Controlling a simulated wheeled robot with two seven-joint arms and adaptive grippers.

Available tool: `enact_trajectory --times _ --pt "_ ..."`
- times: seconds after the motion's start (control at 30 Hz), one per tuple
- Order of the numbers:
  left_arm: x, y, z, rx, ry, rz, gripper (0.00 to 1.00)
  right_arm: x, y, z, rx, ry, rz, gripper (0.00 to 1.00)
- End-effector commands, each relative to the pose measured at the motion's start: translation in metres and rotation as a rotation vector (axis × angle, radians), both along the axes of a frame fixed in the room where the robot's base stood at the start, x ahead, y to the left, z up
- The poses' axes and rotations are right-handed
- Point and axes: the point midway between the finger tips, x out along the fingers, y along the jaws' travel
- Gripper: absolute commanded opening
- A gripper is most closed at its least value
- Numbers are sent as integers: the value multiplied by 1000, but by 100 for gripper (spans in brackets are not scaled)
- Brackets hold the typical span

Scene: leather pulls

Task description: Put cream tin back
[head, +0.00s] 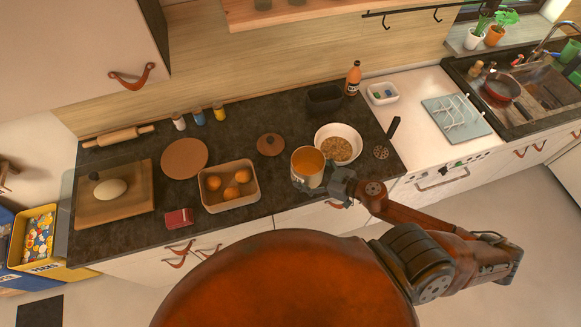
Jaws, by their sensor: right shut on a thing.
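The cream tin (306,170) is a round, pale, open-topped container with an orange inside, in the middle of the head view. My right gripper (325,182) is shut on its right side. The tin is upright, over the front edge of the dark counter (285,192). I cannot tell how high above the counter it is. The gripper hides part of the tin's right side. My left gripper is not in view.
A white bowl of brown food (340,136) stands right behind the tin. A box of oranges (208,193) is to its left, and a brown lid (271,145) lies behind. Bare counter shows left of the bowl.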

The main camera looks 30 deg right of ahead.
Motion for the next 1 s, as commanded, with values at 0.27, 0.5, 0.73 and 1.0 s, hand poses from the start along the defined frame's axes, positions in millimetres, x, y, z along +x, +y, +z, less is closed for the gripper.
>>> enact_trajectory --times 0.27,0.5,0.73,1.0 --pt "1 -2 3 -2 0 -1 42 64 4 -32 5 -2 -5 52" --pt "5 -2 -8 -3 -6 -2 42 92 7 -69 5 0 -4 52" --pt "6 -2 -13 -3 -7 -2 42 104 8 -83 4 -2 -3 52" --pt "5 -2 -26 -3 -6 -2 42 105 8 -114 6 0 -3 52"
